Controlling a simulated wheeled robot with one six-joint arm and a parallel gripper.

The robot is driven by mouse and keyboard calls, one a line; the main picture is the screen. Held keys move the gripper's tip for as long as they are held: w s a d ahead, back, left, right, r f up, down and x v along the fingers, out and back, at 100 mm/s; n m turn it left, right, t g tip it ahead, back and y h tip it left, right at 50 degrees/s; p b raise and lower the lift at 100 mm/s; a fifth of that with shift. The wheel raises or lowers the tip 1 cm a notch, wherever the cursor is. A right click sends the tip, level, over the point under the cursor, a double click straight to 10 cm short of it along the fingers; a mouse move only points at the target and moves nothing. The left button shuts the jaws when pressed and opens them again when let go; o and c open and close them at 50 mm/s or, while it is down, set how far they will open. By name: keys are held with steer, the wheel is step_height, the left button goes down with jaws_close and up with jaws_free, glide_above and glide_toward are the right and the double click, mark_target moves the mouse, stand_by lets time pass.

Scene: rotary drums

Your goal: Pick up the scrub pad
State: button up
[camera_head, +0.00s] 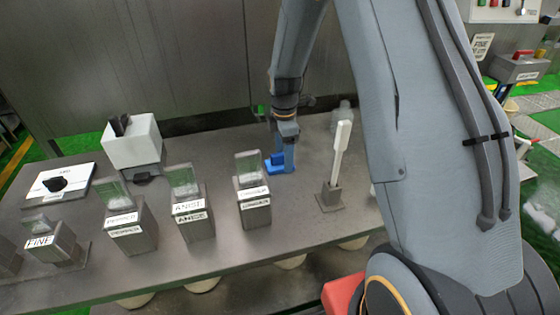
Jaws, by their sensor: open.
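A small blue object (273,165), which looks like the scrub pad, is on the metal table near its back edge. My gripper (284,150) points down right at it, at the end of my arm reaching in from the right. The gripper is open. Its fingers are small in the picture and partly merge with the blue object, so I cannot tell whether they touch it or stand around it.
Labelled metal bins with clear lids, including the ginger bin (254,208) and anise bin (192,220), stand in front and left. A white paddle (341,150) stands upright in a holder (330,195) to the right. A white box (132,143) stands at back left.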

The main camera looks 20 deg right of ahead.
mark_target(283, 153)
steer(key=shift+f, duration=0.5)
steer(key=shift+c, duration=0.5)
steer(key=c, duration=1)
steer(key=shift+r, duration=0.15)
steer(key=shift+c, duration=0.2)
step_height(283, 153, up, 10)
steer(key=b, duration=0.3)
